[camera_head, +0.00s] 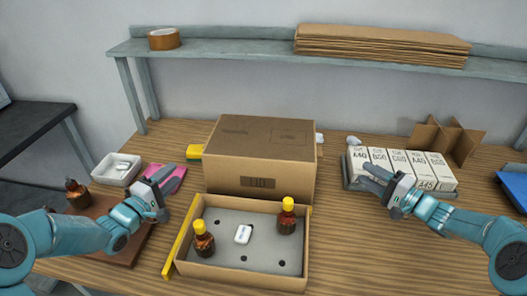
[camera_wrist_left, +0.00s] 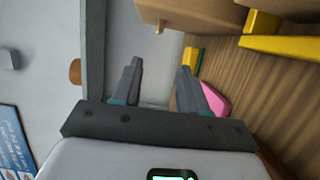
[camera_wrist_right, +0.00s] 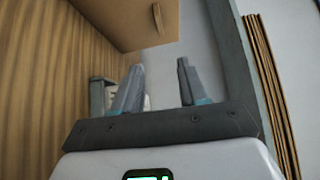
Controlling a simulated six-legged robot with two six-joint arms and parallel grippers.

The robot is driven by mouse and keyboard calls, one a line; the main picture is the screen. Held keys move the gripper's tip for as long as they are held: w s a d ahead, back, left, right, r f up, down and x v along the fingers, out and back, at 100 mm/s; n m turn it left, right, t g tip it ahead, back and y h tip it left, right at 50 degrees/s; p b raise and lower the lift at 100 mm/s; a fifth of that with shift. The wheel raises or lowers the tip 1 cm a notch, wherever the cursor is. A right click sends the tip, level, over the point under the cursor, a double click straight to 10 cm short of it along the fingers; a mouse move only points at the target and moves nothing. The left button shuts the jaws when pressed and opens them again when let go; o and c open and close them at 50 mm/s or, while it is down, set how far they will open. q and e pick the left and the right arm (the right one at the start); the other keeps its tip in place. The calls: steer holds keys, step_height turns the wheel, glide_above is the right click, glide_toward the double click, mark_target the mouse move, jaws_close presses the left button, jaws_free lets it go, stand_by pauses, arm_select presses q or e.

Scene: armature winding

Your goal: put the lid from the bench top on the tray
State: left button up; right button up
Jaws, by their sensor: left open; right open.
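The large brown cardboard lid (camera_head: 258,156), box-shaped with a dark label on its front, sits on the wooden bench top just behind the tray. A small peg shows on its side in the left wrist view (camera_wrist_left: 165,14) and in the right wrist view (camera_wrist_right: 135,20). The open cardboard tray (camera_head: 240,277) has a grey insert holding two brown bottles with yellow caps (camera_head: 287,217) (camera_head: 203,238) and a small white piece (camera_head: 243,234). My left gripper (camera_head: 168,192) is open and empty, left of the lid. My right gripper (camera_head: 366,181) is open and empty, right of the lid, before the white cartons.
A row of white cartons (camera_head: 408,170) stands right, with cardboard dividers (camera_head: 446,141) behind. A white dish (camera_head: 117,168), a pink pad (camera_head: 174,178) and a brown board (camera_head: 124,254) lie left. A yellow strip (camera_head: 176,249) runs along the tray's left side. A shelf (camera_head: 230,48) spans the back.

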arm_select(q)
steer(key=x, duration=1.4)
steer(key=shift+w, duration=0.2)
arm_select(e)
steer(key=x, duration=1.4)
steer(key=shift+w+a, duration=0.2)
arm_select(q)
steer(key=shift+d, duration=0.15)
jaws_close()
arm_select(e)
jaws_close()
arm_select(q)
steer(key=shift+r, duration=0.1)
arm_select(e)
steer(key=shift+r, duration=0.1)
